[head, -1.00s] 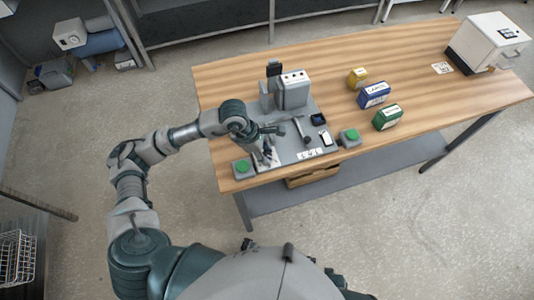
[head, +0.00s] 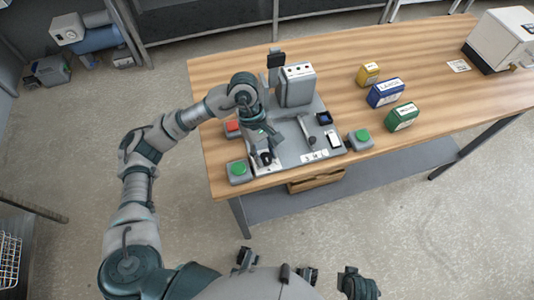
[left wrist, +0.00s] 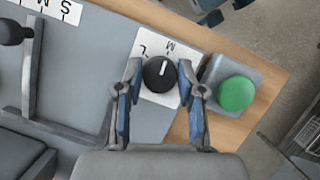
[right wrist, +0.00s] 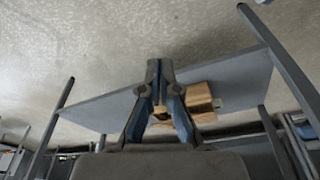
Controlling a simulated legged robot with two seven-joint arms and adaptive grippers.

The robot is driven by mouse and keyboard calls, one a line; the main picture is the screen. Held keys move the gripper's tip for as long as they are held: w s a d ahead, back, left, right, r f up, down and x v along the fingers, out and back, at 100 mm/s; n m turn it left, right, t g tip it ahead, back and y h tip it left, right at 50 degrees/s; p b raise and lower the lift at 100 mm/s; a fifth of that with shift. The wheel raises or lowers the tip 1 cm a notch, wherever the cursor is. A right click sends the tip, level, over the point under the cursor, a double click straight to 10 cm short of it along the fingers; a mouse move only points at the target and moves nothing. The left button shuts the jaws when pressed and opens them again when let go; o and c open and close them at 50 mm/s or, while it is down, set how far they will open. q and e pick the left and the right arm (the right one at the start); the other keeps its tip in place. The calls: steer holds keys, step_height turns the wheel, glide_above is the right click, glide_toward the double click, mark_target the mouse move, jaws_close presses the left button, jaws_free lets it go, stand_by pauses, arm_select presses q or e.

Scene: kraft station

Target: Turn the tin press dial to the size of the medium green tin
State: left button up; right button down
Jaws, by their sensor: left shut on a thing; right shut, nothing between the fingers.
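The tin press (head: 297,87) stands on a grey base at the table's left part. Its black dial (left wrist: 159,74) sits on a white plate with L and M printed beside it; the white pointer mark leans towards the M side. My left gripper (left wrist: 158,78) has a finger on each side of the dial and is shut on it; it also shows over the press's front left corner (head: 266,152). The green tin (head: 402,117) stands on the table right of the press, its label too small to read surely. My right gripper (right wrist: 160,68) is shut and empty, away from the table top.
A blue tin (head: 386,93) and a yellow tin (head: 369,74) stand behind the green one. Green buttons flank the press at left (head: 238,170) and right (head: 361,138). A lever (head: 306,130) stands on the base. A white box (head: 500,40) is at the far right.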

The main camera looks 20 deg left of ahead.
arm_select(q)
steer(key=shift+w+a+m+b, duration=0.1)
steer(key=shift+m+b, duration=0.2)
steer(key=shift+m, duration=0.2)
arm_select(e)
steer(key=shift+w+a+r+t, duration=0.1)
steer(key=shift+w+a+t, duration=0.15)
steer(key=shift+w+t, duration=0.4)
steer(key=shift+w+a+r+t, duration=0.1)
steer(key=shift+w+a+t, duration=0.15)
steer(key=shift+w, duration=0.65)
arm_select(q)
steer(key=o, duration=1.1)
steer(key=shift+f, duration=0.1)
steer(key=shift+c, duration=0.2)
steer(key=shift+o, duration=0.4)
steer(key=shift+w+a, duration=0.1)
arm_select(e)
steer(key=shift+w, duration=0.2)
steer(key=shift+s+a, duration=0.1)
arm_select(q)
steer(key=shift+a+r, duration=0.1)
steer(key=shift+r, duration=0.25)
steer(key=v, duration=1.1)
steer(key=shift+w, duration=0.4)
